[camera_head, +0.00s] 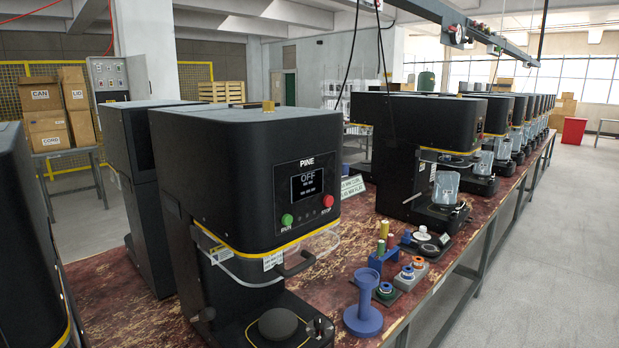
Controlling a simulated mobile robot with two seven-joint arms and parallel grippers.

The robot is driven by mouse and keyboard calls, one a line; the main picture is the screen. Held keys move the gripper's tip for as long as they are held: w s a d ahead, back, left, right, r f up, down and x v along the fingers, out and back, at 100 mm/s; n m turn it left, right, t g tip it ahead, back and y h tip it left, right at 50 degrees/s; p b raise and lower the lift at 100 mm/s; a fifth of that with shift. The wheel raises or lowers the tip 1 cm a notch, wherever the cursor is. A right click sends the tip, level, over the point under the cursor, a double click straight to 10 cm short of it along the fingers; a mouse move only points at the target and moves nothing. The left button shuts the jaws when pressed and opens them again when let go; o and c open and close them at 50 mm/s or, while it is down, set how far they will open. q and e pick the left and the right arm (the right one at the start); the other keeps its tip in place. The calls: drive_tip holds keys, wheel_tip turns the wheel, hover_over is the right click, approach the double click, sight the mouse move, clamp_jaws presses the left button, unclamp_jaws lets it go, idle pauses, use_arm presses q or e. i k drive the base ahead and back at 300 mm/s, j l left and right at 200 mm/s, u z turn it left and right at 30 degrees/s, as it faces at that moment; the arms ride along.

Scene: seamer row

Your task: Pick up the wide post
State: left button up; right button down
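Several small parts stand on the worn red-brown bench (150,318) to the right of the near machine. A blue spool-shaped piece (363,318) stands upright near the front edge, with a broad round base and a narrower stem flaring at the top. Behind it, a blue holder (374,262) has a yellowish upright post (384,230) and a shorter green-and-gold one (381,247) by it. I cannot tell which of these is the wide post. Neither of my grippers is in view.
A black seamer marked PINE (250,180) reads OFF and stands close by. More seamers (420,140) line the bench to the right. A grey block with ringed parts (412,278) sits beside the holder.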

sight(362, 320)
drive_tip(key=i+l+u, duration=0.1)
drive_tip(key=l, duration=0.25)
drive_tip(key=i+l+u, duration=0.25)
drive_tip(key=l, duration=0.5)
drive_tip(key=i+l+u, duration=0.15)
drive_tip(key=l, duration=0.25)
drive_tip(key=i+l+u, duration=0.1)
drive_tip(key=l, duration=0.3)
drive_tip(key=i, duration=0.1)
